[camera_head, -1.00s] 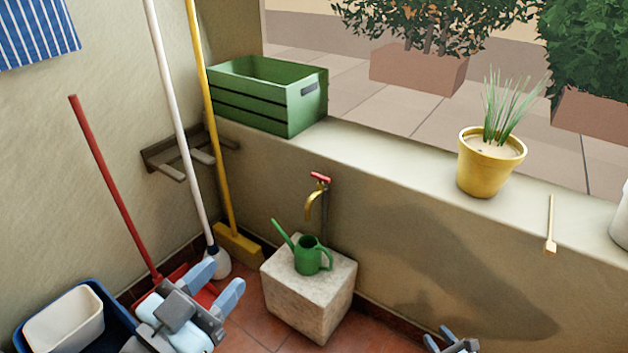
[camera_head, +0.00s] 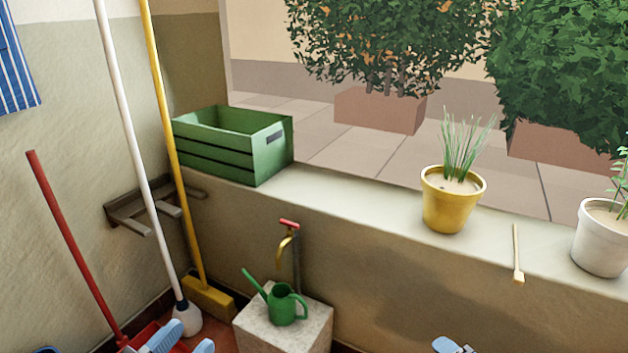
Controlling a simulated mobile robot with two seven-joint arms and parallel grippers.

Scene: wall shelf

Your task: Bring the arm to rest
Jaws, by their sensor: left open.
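My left gripper (camera_head: 183,343) shows only by its two blue-grey fingertips at the bottom edge, left of the stone block. The fingertips are apart, with nothing seen between them. The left arm behind is out of view. A small tip of my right gripper (camera_head: 453,345) shows at the bottom edge, right of centre. Too little of it is in view to tell how its jaws stand.
A green watering can (camera_head: 287,305) stands on a stone block (camera_head: 300,335) under a tap (camera_head: 288,228). Mops and a broom (camera_head: 207,297) lean left. The ledge bears a green crate (camera_head: 228,160), yellow pot (camera_head: 450,208), small brush (camera_head: 517,255) and white pot (camera_head: 598,240).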

